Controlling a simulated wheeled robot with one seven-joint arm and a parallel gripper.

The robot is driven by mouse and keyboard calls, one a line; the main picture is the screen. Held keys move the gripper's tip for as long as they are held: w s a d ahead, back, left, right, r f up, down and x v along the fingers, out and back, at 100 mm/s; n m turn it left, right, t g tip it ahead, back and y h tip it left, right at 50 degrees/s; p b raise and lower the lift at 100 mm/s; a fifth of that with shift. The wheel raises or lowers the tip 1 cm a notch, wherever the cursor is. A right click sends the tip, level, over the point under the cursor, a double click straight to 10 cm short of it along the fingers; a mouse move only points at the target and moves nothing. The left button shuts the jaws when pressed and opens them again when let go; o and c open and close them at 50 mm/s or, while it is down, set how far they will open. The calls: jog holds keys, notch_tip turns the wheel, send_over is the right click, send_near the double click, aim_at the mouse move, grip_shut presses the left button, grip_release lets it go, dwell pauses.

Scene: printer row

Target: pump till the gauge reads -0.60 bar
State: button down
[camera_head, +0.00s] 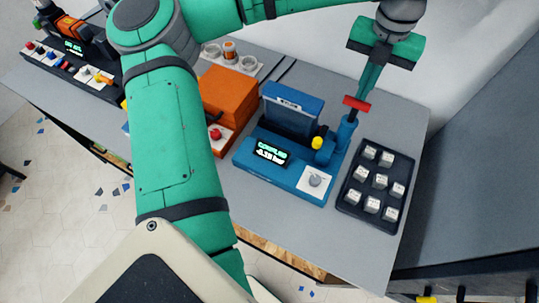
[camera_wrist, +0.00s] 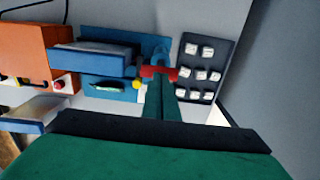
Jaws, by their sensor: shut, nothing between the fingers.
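The blue machine (camera_head: 283,172) stands on the grey table with its lid raised. Its small display (camera_head: 271,153) shows "COUPLED" and a negative bar value of about -0.3; the last digit is blurred. A blue upright pump cylinder (camera_head: 346,132) with a red cross handle (camera_head: 356,103) stands at the machine's right rear. My gripper (camera_head: 362,92) points down with its fingers shut, its tips right at the red handle. In the wrist view, the shut fingers (camera_wrist: 162,90) end at the red handle (camera_wrist: 158,72); I cannot tell whether they touch it.
A black tray (camera_head: 347,195) of white labelled blocks lies right of the machine. An orange machine (camera_head: 229,97) with a red knob stands to its left. A yellow knob (camera_head: 317,143) sits close to the pump, and a grey dial (camera_head: 315,180) in front. White cups stand behind.

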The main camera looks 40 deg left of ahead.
aim_at(358, 103)
jog(key=shift+f, duration=0.2)
dwell(0.4)
jog(key=shift+f, duration=2.55)
jog(key=shift+w, duration=0.1)
jog(key=shift+r, duration=0.1)
jog(key=shift+r, duration=4.5)
